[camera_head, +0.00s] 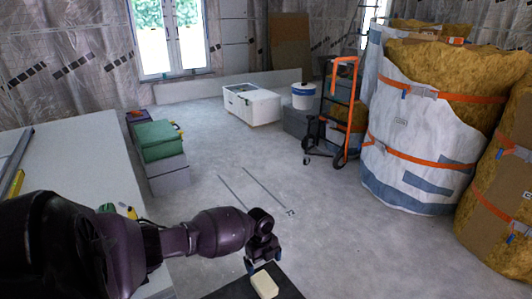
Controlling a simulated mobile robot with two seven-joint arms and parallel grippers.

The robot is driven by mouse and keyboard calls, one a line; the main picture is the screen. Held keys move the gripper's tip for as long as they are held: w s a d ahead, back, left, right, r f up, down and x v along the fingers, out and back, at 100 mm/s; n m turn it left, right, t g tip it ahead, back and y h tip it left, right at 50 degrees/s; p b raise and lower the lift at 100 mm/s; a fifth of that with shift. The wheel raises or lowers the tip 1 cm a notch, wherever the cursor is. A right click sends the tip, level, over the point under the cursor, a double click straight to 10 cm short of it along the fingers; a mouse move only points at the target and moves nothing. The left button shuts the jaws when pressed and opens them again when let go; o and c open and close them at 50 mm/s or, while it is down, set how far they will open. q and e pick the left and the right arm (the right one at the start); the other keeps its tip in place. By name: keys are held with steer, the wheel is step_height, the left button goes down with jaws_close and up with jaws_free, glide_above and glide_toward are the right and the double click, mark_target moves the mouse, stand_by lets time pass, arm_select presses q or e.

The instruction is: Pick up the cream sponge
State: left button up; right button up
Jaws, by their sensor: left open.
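The cream sponge (264,284) lies on a dark flat surface (288,291) at the bottom middle of the head view. My left arm comes in from the left, and my left gripper (262,264) is just above and behind the sponge in the picture. Its fingers point down and are open, with a small gap showing between them and the sponge. I cannot tell whether a finger touches it. My right gripper is not in view.
A large pale panel or table (75,165) fills the left side. Green and grey cases (158,140) stand beside it. A hand truck (340,110), a white bucket (304,96) and big wrapped insulation bales (420,130) stand at the back right. The middle floor is mostly clear.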

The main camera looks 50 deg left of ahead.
arm_select(q)
steer(key=b, duration=0.1)
glide_above(264, 282)
steer(key=f, duration=0.4)
steer(key=shift+w+a+f, duration=0.15)
steer(key=shift+a+f, duration=0.05)
steer(key=shift+a, duration=0.1)
steer(key=shift+w+f, duration=0.1)
steer(key=shift+f, duration=0.15)
steer(key=f, duration=0.1)
steer(key=f+b, duration=0.1)
steer(key=f, duration=0.2)
steer(key=shift+s+d+f+b, duration=0.2)
steer(key=shift+s+d+b, duration=0.1)
steer(key=shift+s+b, duration=0.1)
steer(key=shift+w+f, duration=0.1)
steer(key=shift+f, duration=0.2)
steer(key=shift+w+r, duration=0.1)
steer(key=c, duration=1)
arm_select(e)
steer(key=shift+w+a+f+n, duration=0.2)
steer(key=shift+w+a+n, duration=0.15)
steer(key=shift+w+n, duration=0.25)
